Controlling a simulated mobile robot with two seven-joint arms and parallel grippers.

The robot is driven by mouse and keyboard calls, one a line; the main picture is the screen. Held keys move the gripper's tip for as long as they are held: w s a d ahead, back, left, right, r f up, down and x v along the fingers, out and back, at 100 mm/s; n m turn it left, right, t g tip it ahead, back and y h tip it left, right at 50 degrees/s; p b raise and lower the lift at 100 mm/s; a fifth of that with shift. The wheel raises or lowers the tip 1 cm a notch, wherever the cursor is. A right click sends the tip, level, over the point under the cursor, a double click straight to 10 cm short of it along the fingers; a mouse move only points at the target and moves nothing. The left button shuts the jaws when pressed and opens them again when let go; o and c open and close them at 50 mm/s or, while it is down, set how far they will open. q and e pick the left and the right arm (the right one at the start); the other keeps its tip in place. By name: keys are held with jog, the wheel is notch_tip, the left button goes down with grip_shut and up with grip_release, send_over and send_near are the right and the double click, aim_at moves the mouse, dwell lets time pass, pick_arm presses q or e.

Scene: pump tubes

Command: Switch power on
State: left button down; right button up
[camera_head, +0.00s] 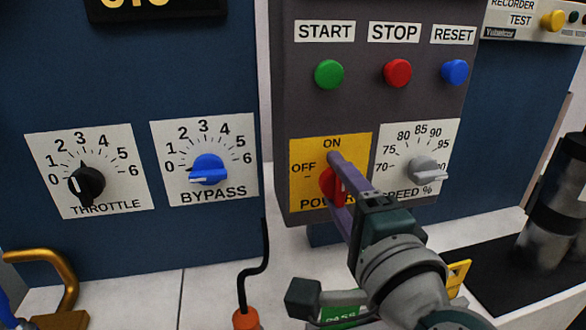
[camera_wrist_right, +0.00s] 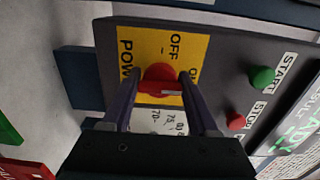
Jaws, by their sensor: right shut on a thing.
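The red power knob (camera_head: 327,184) sits on a yellow plate (camera_head: 358,143) marked OFF at left and ON at top. My right gripper (camera_head: 336,182) has its two purple-grey fingers on either side of the knob and is shut on it. In the right wrist view the knob (camera_wrist_right: 158,75) lies between the fingertips (camera_wrist_right: 160,80). A white mark on it points right there, toward the ON side. The fingers hide part of the knob and the POWER lettering. My left gripper is out of view.
Green START (camera_head: 329,74), red STOP (camera_head: 397,72) and blue RESET (camera_head: 454,72) buttons are above. The speed knob (camera_head: 427,168) is close at right. Bypass (camera_head: 208,169) and throttle (camera_head: 87,184) knobs are at left.

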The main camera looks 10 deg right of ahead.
dwell(0.5)
jog(key=o, duration=1.4)
jog(key=s, duration=1)
jog(key=shift+d, duration=0.2)
